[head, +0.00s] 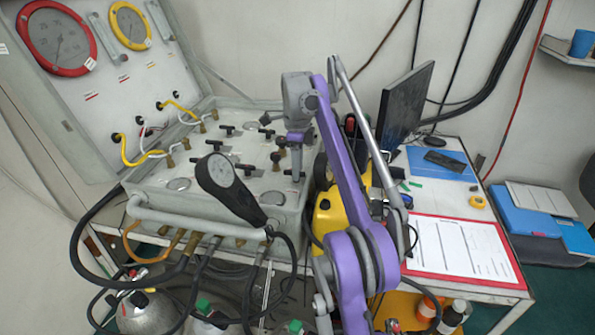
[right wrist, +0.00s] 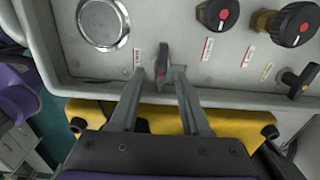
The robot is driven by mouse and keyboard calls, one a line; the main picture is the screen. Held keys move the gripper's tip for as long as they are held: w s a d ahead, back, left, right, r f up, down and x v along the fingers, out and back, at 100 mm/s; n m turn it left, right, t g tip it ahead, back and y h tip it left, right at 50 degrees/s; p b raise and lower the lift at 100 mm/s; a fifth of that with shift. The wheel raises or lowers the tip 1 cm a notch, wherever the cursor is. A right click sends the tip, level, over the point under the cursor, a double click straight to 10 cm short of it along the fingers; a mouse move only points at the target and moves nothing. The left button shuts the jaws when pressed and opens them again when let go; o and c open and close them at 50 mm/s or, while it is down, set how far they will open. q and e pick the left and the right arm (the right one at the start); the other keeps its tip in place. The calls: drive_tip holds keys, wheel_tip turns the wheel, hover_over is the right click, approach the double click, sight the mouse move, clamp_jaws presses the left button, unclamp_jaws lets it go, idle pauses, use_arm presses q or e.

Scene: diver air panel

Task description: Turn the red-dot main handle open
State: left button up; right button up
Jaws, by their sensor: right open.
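A slim dark handle with a small reddish mark (right wrist: 163,56) stands on the grey valve panel in the right wrist view. My right gripper (right wrist: 163,78) is open, with one finger on each side of this handle. I cannot tell whether either finger touches it. In the head view my right gripper (head: 297,163) points down at the panel's right front part, and the handle is hard to make out there. Two round black knobs with red centres, a left one (right wrist: 217,14) and a right one (right wrist: 297,24), sit farther right in the wrist view. My left gripper is not in view.
A yellow object (right wrist: 215,122) lies just beyond the panel edge. A monitor (head: 407,103) and a clipboard (head: 460,250) are to the right.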

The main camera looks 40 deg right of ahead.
clamp_jaws()
idle(0.3)
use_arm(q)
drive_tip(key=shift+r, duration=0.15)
use_arm(e)
drive_tip(key=n+p, duration=0.3)
drive_tip(key=n, duration=0.1)
drive_tip(key=shift+w+r, duration=0.1)
drive_tip(key=n+p, duration=0.2)
drive_tip(key=n, duration=0.2)
drive_tip(key=shift+w+n, duration=0.1)
drive_tip(key=shift+n, duration=0.2)
drive_tip(key=n+p, duration=0.1)
drive_tip(key=n, duration=0.3)
drive_tip(key=shift+n+p, duration=0.3)
drive_tip(key=shift+p, duration=0.1)
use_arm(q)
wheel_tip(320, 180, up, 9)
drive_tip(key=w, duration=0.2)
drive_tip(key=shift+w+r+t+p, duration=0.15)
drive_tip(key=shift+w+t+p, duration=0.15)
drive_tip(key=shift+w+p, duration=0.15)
use_arm(e)
drive_tip(key=shift+w+n, duration=0.1)
drive_tip(key=shift+n, duration=1.8)
